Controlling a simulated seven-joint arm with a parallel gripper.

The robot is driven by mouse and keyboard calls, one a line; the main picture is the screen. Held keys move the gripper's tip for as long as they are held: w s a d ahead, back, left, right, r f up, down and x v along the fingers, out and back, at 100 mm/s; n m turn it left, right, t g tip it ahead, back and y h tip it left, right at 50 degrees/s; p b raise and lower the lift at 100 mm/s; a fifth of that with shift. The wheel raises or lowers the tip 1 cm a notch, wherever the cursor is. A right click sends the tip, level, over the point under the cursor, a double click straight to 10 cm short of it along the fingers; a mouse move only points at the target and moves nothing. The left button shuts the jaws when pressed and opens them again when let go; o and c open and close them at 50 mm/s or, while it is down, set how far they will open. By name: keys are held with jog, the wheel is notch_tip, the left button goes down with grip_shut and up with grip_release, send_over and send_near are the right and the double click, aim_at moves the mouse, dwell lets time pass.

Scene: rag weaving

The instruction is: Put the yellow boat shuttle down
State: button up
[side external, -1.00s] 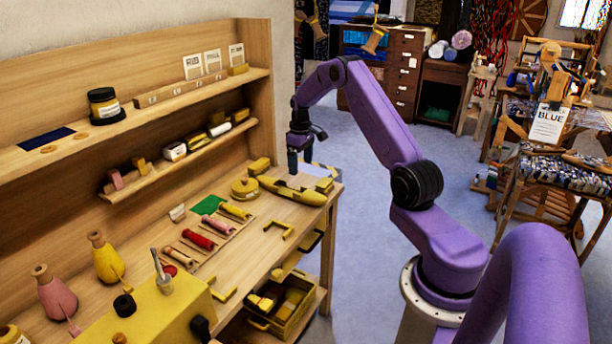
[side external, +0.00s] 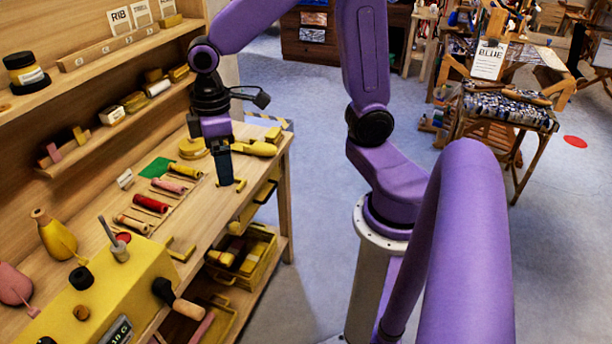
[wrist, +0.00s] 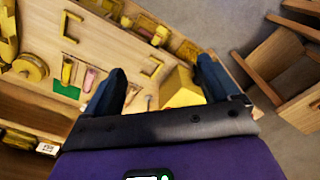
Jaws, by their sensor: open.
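The yellow boat shuttle (side external: 258,148) lies on the wooden bench near its far right end, partly hidden behind my gripper in the side view. A yellow piece cut off at the left edge of the wrist view (wrist: 8,45) looks like part of it. My gripper (side external: 226,181) points down over the bench, apart from the shuttle and on its near side. In the wrist view my gripper's two fingers (wrist: 162,66) stand wide apart with nothing held between them.
A round yellow spool (side external: 193,148), a green patch (side external: 158,167) and a row of coloured bobbins (side external: 150,203) lie to the left. A yellow box with a crank (side external: 135,290) stands nearer. An open drawer (side external: 243,255) with bobbins sits below the bench edge.

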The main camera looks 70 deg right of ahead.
jog(key=s+n, duration=0.4)
jog(key=s, duration=1.3)
jog(key=shift+s+d, duration=0.15)
jog(key=shift+s, duration=0.05)
